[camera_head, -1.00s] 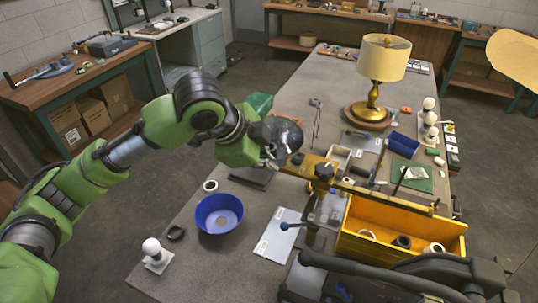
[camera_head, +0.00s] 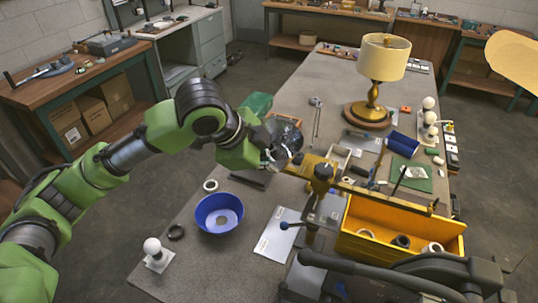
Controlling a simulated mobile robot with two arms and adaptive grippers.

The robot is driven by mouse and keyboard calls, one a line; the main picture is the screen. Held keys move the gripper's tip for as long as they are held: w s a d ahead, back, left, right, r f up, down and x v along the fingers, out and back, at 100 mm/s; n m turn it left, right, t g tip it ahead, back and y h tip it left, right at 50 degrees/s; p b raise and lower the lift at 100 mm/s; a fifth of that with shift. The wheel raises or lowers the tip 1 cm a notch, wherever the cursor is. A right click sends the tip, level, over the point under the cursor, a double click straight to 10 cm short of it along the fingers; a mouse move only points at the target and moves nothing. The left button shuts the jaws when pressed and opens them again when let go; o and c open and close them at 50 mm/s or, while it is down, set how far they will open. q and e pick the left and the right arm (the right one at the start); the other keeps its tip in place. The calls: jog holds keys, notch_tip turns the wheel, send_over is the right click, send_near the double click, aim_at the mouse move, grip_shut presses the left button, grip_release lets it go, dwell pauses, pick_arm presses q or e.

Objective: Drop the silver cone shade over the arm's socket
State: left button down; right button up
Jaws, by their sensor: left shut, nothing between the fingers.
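My left gripper (camera_head: 274,162) is at the end of the green arm from the left, above the middle of the table. Its fingers look shut and empty, near the left end of a brass-coloured bar (camera_head: 357,189). I cannot make out the silver cone shade or the arm's socket with certainty.
A blue bowl (camera_head: 219,213) and a white bulb on a base (camera_head: 155,253) stand at the front left. A yellow bin (camera_head: 399,247) with rings inside stands at the right. A brass lamp with a cream shade (camera_head: 383,57) stands at the back.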

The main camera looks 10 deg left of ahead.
pick_arm(q)
jog(key=c, duration=2.8)
grip_release()
jog(key=o, duration=0.6)
